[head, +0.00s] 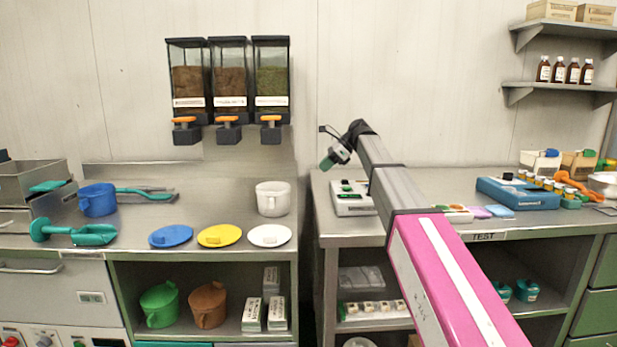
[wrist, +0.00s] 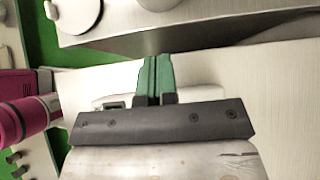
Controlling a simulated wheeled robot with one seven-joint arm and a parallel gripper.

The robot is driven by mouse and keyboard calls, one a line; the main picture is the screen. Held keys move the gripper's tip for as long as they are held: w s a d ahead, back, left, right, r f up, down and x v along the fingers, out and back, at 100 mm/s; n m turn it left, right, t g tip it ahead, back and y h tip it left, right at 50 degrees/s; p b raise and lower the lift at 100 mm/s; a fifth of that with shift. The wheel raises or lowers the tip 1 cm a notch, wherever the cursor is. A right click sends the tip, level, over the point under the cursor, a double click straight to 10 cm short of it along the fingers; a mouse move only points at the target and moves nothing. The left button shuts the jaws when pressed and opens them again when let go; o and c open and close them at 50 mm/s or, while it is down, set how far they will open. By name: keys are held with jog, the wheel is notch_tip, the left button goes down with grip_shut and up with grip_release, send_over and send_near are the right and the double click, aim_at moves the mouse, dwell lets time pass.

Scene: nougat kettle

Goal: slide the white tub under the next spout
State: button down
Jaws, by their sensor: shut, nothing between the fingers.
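The white tub (head: 273,199) stands upright on the left steel counter, near its right edge. In the head view it is below the right-hand spout (head: 270,131), slightly to its right. The middle spout (head: 228,130) and left spout (head: 186,131) are farther left, on wall-mounted dispensers with dark brown, brown and green contents. My gripper (head: 325,164) is in the air right of the tub and higher, apart from it. Its green fingers (wrist: 155,80) are shut and empty in the wrist view. I cannot pick out the tub in the wrist view.
White, yellow and blue discs (head: 220,236) lie along the counter's front. A blue jug (head: 97,200) and teal scoop (head: 92,235) are at left. The counter below the left and middle spouts looks clear. A gap separates the right counter, which holds a scale (head: 352,198) beneath my arm.

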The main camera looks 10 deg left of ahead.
jog(key=a+r+x, duration=0.2)
jog(key=x, duration=1)
jog(key=shift+s, duration=0.15)
jog(key=shift+f, duration=0.15)
jog(key=s+a, duration=0.2)
jog(key=a, duration=0.9)
jog(key=shift+s+a, duration=0.15)
jog(key=shift+s, duration=0.2)
